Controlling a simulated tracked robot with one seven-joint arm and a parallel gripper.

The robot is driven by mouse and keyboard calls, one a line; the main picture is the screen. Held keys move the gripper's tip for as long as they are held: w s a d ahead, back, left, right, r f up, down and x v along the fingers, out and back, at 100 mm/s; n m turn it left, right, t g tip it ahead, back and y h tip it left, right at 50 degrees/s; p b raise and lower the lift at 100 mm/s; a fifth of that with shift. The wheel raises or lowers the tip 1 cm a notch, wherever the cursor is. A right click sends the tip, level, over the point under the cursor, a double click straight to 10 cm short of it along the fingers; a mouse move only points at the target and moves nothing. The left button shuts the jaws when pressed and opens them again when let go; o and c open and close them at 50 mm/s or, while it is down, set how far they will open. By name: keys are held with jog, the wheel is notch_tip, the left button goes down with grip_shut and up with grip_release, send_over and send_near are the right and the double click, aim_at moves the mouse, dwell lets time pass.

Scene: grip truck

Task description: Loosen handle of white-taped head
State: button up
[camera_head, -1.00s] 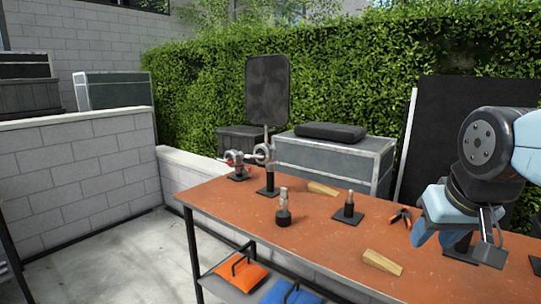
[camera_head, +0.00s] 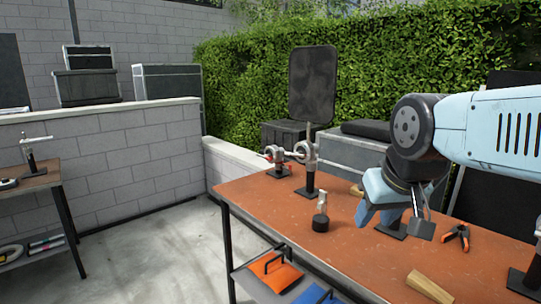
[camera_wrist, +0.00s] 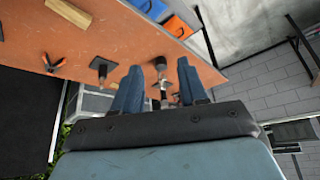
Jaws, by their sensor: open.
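A stand (camera_head: 310,180) on the orange table holds a dark flag panel upright. A pale metal grip head (camera_head: 306,152) sits on it, and a head with red on it (camera_head: 274,155) stands just left. I cannot make out white tape clearly on either. My gripper (camera_head: 374,220) is open and empty above the table, to the right of these heads and apart from them. In the wrist view, its two blue fingers (camera_wrist: 160,68) are spread, with a small round-based post (camera_wrist: 160,62) and metal parts showing beyond and between them.
The orange table (camera_head: 260,205) also bears a short post (camera_head: 321,215), a wooden wedge (camera_head: 428,287) and an orange-handled clamp (camera_head: 457,236). Orange (camera_head: 275,272) and blue bags lie on the shelf below. A second table (camera_head: 30,178) stands at left. Concrete floor between is open.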

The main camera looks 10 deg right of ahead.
jog(key=shift+w+a, duration=0.2)
jog(key=shift+w, duration=0.2)
jog(key=shift+o, duration=0.4)
